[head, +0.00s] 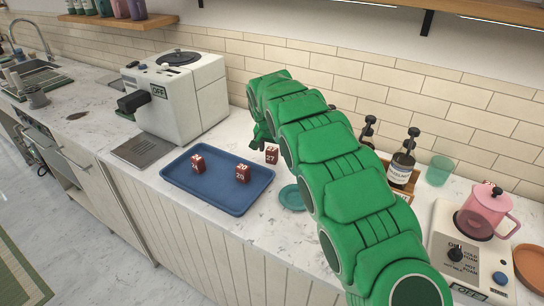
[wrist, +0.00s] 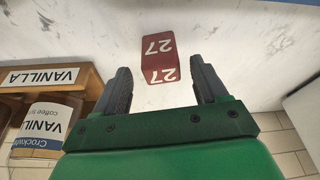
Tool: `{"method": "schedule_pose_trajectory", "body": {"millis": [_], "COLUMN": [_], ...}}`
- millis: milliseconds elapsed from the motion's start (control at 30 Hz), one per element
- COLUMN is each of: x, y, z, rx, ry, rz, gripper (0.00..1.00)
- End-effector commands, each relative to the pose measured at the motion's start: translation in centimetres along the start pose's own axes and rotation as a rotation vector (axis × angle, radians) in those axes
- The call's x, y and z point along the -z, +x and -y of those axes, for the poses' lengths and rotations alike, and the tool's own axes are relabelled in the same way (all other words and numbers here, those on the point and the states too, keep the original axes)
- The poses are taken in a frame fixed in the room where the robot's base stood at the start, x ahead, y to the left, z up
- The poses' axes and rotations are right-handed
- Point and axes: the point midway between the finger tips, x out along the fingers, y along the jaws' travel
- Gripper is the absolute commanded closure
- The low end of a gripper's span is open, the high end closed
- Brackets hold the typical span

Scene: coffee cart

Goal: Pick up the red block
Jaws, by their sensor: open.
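A red block (wrist: 160,58) marked 27 stands on the white counter in the wrist view, ahead of the fingertips and between their lines. It also shows in the head view (head: 271,155), just right of the blue tray. My gripper (wrist: 160,92) is open, with its two dark fingers apart and nothing between them. In the head view my green arm reaches to the back of the counter, and its end hangs close to the block. Two more red blocks sit on the tray, one at the left (head: 198,164) and one marked 20 at the right (head: 243,173).
The blue tray (head: 217,204) lies left of the block. A white coffee machine (head: 178,95) stands behind it. A teal saucer (head: 291,197) is near my arm. A wooden rack (wrist: 50,80) labelled vanilla and a jar (wrist: 42,130) are left in the wrist view.

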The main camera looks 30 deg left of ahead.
Motion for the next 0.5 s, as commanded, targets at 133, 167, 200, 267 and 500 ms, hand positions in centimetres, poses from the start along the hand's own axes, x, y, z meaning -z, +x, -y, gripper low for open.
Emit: {"method": "schedule_pose_trajectory", "body": {"millis": [133, 167, 200, 267, 500], "x": [-0.1, 0.0, 0.0, 0.0, 0.0], "y": [2.0, 2.3, 2.7, 3.1, 3.3], "z": [0.2, 0.2, 0.2, 0.2, 0.2], "rx": [-0.001, -0.001, -0.001, -0.001, -0.001], "ry": [0.001, 0.001, 0.001, 0.001, 0.001], "rz": [0.001, 0.001, 0.001, 0.0, -0.001], "gripper": [0.28, 0.28, 0.28, 0.28, 0.28]}}
